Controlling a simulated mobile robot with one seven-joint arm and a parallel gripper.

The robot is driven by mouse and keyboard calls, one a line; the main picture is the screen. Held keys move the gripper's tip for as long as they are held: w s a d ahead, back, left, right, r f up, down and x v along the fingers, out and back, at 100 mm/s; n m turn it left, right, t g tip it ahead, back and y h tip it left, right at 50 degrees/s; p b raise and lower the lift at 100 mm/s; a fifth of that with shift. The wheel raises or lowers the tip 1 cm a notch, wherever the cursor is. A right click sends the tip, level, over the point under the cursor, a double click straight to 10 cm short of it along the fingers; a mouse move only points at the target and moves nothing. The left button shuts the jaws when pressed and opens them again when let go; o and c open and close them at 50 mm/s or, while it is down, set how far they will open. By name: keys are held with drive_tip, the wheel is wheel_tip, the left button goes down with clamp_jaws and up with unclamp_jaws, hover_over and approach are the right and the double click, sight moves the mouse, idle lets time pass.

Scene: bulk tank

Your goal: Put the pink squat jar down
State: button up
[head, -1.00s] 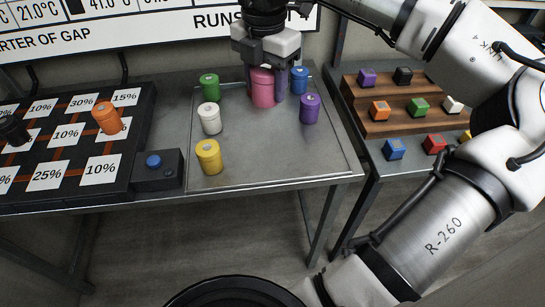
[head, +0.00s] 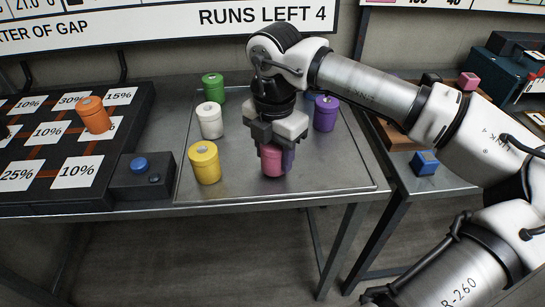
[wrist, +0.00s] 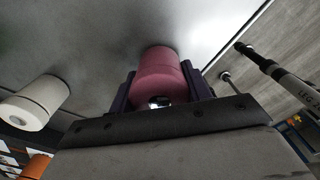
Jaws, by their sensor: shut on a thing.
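The pink squat jar (head: 270,164) is upright between the fingers of my gripper (head: 277,158), over the front middle part of the metal tray (head: 330,178). My gripper points down and is shut on the jar. In the wrist view the pink jar (wrist: 160,75) sits between the two dark fingers, and its far end appears close to the tray surface. I cannot tell for certain whether its base touches the tray. My gripper's palm hides the jar's top in the head view.
On the tray stand a yellow jar (head: 204,162), a white jar (head: 210,120) and a green jar (head: 213,88) at left, and a purple jar (head: 325,114) at right. A button box (head: 142,176) is left of the tray. The tray's front right is clear.

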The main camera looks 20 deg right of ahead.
drive_tip(key=shift+f, duration=0.45)
drive_tip(key=shift+r, duration=0.1)
drive_tip(key=o, duration=1.1)
drive_tip(key=shift+c, duration=0.2)
wheel_tip(320, 180, up, 12)
drive_tip(key=p, duration=0.7)
